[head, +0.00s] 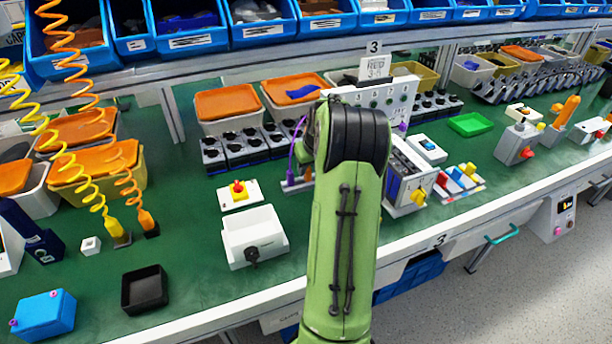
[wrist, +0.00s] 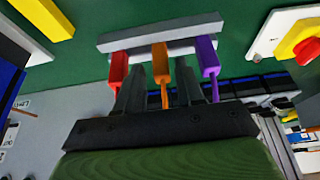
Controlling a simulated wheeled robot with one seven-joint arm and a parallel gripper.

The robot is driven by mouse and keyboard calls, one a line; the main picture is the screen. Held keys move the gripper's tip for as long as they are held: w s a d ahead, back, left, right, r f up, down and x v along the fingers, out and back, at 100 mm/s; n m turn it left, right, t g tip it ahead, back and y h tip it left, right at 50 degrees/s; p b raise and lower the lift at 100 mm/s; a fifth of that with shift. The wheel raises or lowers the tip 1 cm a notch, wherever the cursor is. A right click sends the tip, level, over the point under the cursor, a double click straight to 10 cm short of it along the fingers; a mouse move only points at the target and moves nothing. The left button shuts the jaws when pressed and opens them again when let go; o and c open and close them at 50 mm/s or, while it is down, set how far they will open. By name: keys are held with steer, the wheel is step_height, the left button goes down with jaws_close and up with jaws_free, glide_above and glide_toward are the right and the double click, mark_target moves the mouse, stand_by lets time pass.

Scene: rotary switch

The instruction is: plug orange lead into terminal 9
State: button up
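In the wrist view an orange plug (wrist: 160,62) stands in a grey rack (wrist: 165,37) between a red plug (wrist: 118,68) and a purple plug (wrist: 209,60). My gripper (wrist: 159,92) is open, with one dark finger on each side of the orange plug and visible gaps between. The orange lead runs down between the fingers. In the head view my green arm hides the gripper and most of the rack; the purple lead (head: 293,155) shows at its left. The white terminal panel (head: 398,98) stands behind the arm; terminal 9 cannot be made out.
Orange-topped bins (head: 226,103) are behind. Green bench shows at front left.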

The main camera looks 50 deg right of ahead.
steer(key=shift+w+f, duration=0.1)
steer(key=shift+w, duration=0.1)
steer(key=c, duration=0.5)
jaws_close()
